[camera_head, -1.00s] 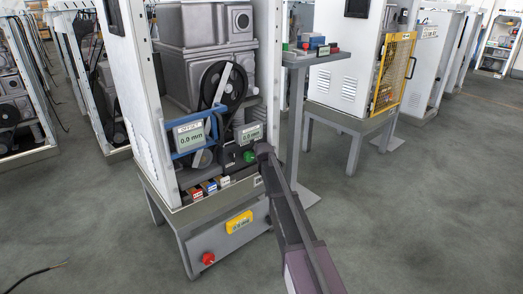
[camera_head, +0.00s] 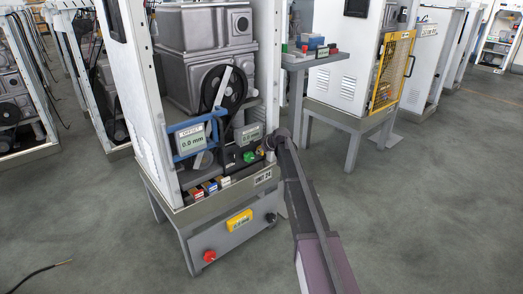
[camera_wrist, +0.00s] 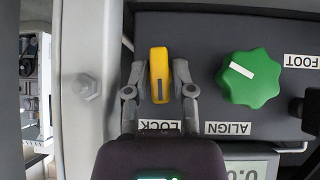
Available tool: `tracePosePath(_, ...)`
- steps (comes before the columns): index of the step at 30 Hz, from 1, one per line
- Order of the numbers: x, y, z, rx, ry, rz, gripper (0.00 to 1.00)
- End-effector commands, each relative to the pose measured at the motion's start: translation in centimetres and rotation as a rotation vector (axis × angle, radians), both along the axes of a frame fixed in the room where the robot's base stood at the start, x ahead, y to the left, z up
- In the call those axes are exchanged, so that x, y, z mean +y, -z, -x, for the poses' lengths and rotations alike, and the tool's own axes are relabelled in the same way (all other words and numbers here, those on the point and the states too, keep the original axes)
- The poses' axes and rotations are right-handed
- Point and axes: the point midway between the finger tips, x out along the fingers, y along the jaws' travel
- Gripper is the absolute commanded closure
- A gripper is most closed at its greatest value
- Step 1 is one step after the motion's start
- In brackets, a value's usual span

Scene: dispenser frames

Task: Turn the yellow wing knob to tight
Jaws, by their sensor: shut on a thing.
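The yellow wing knob (camera_wrist: 159,68) stands on a dark panel (camera_wrist: 205,35) in the wrist view, above a label that reads LOCK upside down. In the head view my arm reaches into the lower right of the machine frame, and my gripper (camera_head: 271,143) shows only in part there. The yellow knob cannot be made out in the head view.
A green lobed knob (camera_wrist: 249,78), labelled ALIGN, sits right of the yellow knob and also shows in the head view (camera_head: 249,156). A frame post with a bolt (camera_wrist: 85,86) stands close at left. A display (camera_head: 191,141) reads 0.0 mm. Open floor lies in front.

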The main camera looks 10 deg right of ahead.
Motion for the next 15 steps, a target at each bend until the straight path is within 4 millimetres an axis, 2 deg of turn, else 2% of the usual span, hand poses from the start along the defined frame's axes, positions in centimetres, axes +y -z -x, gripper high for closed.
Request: tracePosePath(15, 0.02, -0.02, -0.01, 0.046, -0.001, -0.072, 1.0)
